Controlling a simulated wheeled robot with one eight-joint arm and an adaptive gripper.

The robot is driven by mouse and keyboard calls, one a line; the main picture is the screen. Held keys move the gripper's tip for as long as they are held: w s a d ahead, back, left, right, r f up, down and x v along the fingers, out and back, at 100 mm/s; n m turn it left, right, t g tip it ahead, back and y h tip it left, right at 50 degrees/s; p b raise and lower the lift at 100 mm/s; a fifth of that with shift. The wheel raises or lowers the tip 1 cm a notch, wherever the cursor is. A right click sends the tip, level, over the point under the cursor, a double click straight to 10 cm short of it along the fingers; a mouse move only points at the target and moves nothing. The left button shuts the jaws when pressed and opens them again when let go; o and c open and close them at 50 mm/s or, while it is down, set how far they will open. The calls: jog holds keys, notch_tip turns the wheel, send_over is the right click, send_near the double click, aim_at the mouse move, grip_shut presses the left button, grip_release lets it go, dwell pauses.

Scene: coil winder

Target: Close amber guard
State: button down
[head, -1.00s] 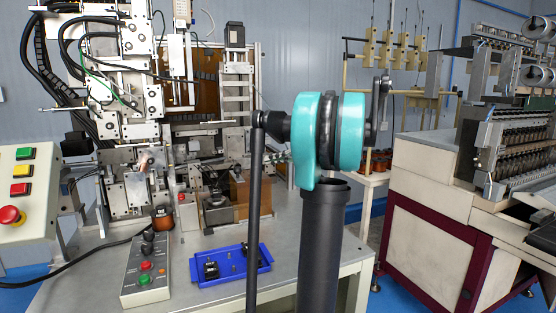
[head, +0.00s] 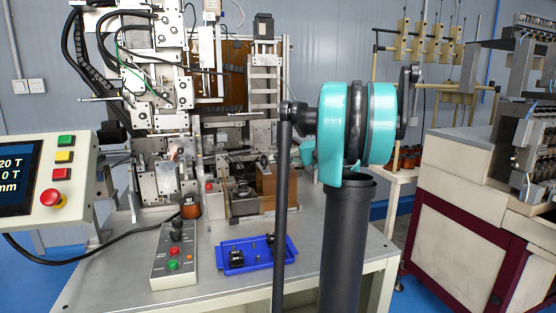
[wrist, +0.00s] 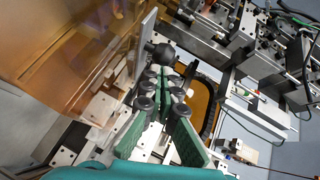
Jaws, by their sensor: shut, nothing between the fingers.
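The amber guard (wrist: 75,55) is a large see-through amber panel across the upper left of the wrist view. A pale upright bar (wrist: 146,42) stands at its right edge, with a round black knob (wrist: 160,53) beside it. My gripper (wrist: 168,76) has green-padded fingers drawn together, with nothing visible between them. Its tips lie just below the knob in the picture; I cannot tell whether they touch it. In the head view an amber panel (head: 236,75) shows behind the machine's slides. My gripper is not clearly visible there.
The winding machine (head: 165,115) stands on the grey bench. A button box (head: 173,255) and a blue tray (head: 285,262) with small black parts lie in front. A control panel (head: 85,178) is at left, a white cabinet (head: 470,165) at right.

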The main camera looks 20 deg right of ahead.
jog(key=a, duration=1.3)
jog(key=shift+a, duration=0.25)
